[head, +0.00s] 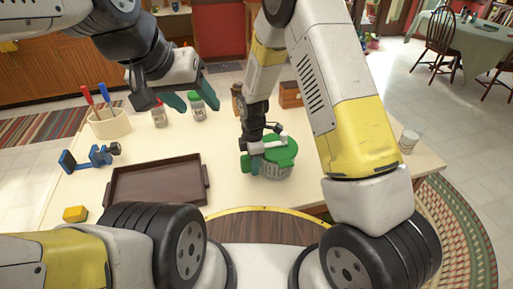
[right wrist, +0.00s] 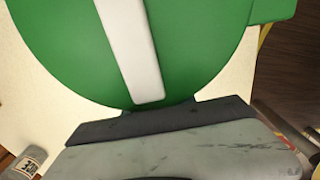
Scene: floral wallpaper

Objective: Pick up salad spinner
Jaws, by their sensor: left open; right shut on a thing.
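The salad spinner has a round green lid (head: 285,157) with a white handle bar and a pale ribbed body (head: 276,173). It is upright at the front right of the cream table. My right gripper (head: 256,158) is shut on the salad spinner at its left side; the fingertips are partly hidden. The right wrist view shows the green lid (right wrist: 205,50) close up, with its white bar. I cannot tell whether the spinner is clear of the tabletop. My left gripper (head: 192,95) is open and empty above the back of the table, near jars.
A brown tray (head: 112,193) lies left of the spinner. A yellow block (head: 75,214), a blue tool (head: 68,160) and a crock of utensils (head: 108,127) are further left. Jars (head: 197,109) and a wooden box (head: 290,95) stand behind. A glass (head: 408,141) is at the right edge.

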